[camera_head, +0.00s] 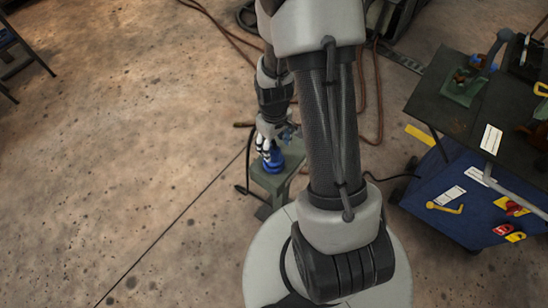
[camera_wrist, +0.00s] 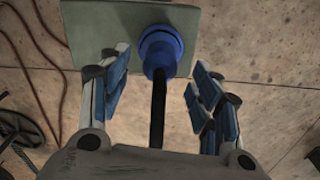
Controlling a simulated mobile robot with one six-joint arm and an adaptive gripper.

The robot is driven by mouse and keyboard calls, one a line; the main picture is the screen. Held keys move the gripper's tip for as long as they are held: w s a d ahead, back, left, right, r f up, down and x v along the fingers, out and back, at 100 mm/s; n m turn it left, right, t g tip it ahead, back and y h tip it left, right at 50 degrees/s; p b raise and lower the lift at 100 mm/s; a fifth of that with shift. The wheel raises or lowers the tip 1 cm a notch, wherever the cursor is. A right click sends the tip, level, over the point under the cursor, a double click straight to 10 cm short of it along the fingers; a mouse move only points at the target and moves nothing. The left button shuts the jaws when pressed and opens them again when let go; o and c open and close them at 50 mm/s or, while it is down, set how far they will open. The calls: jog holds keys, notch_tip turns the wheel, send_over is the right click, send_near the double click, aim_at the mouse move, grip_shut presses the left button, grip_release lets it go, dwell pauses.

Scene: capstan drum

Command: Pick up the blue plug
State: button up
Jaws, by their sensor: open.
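The blue plug (camera_wrist: 161,50) is a round blue piece with a black cable running from it toward my wrist in the wrist view. It stands on a small grey-green stand (camera_wrist: 91,24). In the head view the plug (camera_head: 273,160) shows on the stand (camera_head: 272,182), partly covered by my gripper (camera_head: 271,146). In the wrist view my gripper (camera_wrist: 156,88) is open, with one blue-padded finger on each side of the plug's line. The fingers appear apart from the plug, and its exact depth between them is hard to tell.
A dark workbench (camera_head: 436,101) with tools and a blue cabinet (camera_head: 440,190) stands at the right. Brown hoses (camera_head: 216,22) lie on the floor behind. The concrete floor at the left is mostly clear.

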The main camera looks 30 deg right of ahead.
aim_at(274, 148)
notch_tip(274, 148, down, 4)
jog(key=shift+w+f+b, duration=0.1)
jog(key=shift+f+b, duration=0.05)
jog(key=shift+b, duration=0.65)
jog(key=shift+c, duration=0.3)
jog(key=c, duration=1.3)
jog(key=shift+o, duration=0.2)
jog(key=shift+r, duration=0.2)
